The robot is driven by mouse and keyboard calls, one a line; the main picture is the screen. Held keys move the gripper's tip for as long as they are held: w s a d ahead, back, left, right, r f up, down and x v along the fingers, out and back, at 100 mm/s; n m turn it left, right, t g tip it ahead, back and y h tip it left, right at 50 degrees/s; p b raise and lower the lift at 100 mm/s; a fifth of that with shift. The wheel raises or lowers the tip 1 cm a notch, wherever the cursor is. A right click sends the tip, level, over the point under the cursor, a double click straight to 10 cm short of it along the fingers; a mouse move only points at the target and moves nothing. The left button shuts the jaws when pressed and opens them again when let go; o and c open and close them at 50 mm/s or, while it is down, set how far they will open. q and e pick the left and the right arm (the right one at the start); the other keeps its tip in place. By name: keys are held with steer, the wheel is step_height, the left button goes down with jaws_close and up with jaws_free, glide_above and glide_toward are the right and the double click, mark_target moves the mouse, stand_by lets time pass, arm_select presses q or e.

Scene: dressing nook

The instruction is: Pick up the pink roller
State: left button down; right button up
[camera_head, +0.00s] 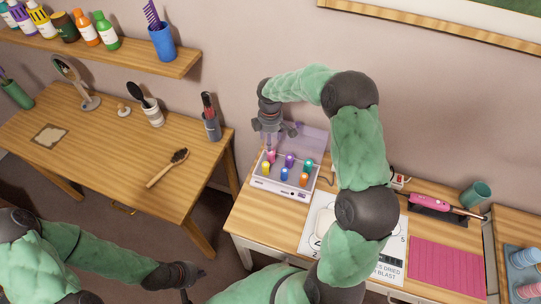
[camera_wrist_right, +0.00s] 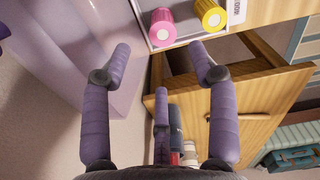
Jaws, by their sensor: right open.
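The pink roller (camera_head: 272,157) stands in the back left spot of a white roller box (camera_head: 262,184) with a raised clear purple lid. In the right wrist view the pink roller (camera_wrist_right: 162,27) shows at the top, beside the yellow roller (camera_wrist_right: 210,15). My right gripper (camera_head: 275,138) is open and empty, above and just behind the box's left part. Its spread fingers (camera_wrist_right: 163,72) point toward the rollers, apart from them. My left gripper (camera_head: 194,284) is low at the lower left, far from the box, with its fingers spread and empty.
Purple (camera_head: 289,160), green (camera_head: 308,165), blue (camera_head: 284,174) and orange (camera_head: 303,180) rollers crowd the same box. A pink curling iron (camera_head: 430,203) and pink mat (camera_head: 445,266) lie right. A left table (camera_head: 100,150) holds a hairbrush (camera_head: 167,168).

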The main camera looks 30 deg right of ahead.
mark_target(271, 154)
step_height(271, 154, down, 3)
steer(key=shift+r, duration=0.1)
steer(key=f, duration=0.1)
steer(key=f+b, duration=0.1)
steer(key=f, duration=0.1)
steer(key=f+b, duration=0.1)
steer(key=f, duration=0.1)
steer(key=shift+s+a, duration=0.15)
steer(key=shift+s, duration=0.2)
steer(key=shift+f, duration=0.4)
steer(key=c, duration=1.2)
